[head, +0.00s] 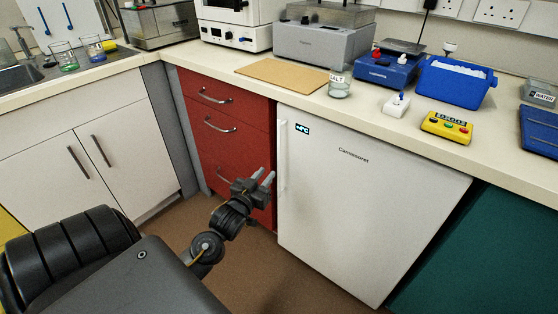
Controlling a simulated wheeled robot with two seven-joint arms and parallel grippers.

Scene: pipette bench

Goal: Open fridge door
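The white fridge (365,210) stands under the bench, and its door is shut. A long white vertical handle (283,158) runs down the left edge of the door. A small display on the door's upper left reads like a temperature. My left gripper (267,178) is in front of the red drawers, just left of the handle's lower end. Its two fingers are apart with nothing seen between them, and I cannot tell whether it touches the handle. My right gripper is not in the head view.
Red drawers (222,122) with metal handles stand left of the fridge, and a teal panel (470,255) stands to its right. The bench top holds a glass jar (339,87), a blue ice bucket (455,85) and a yellow button box (446,127). Brown floor lies clear before the fridge.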

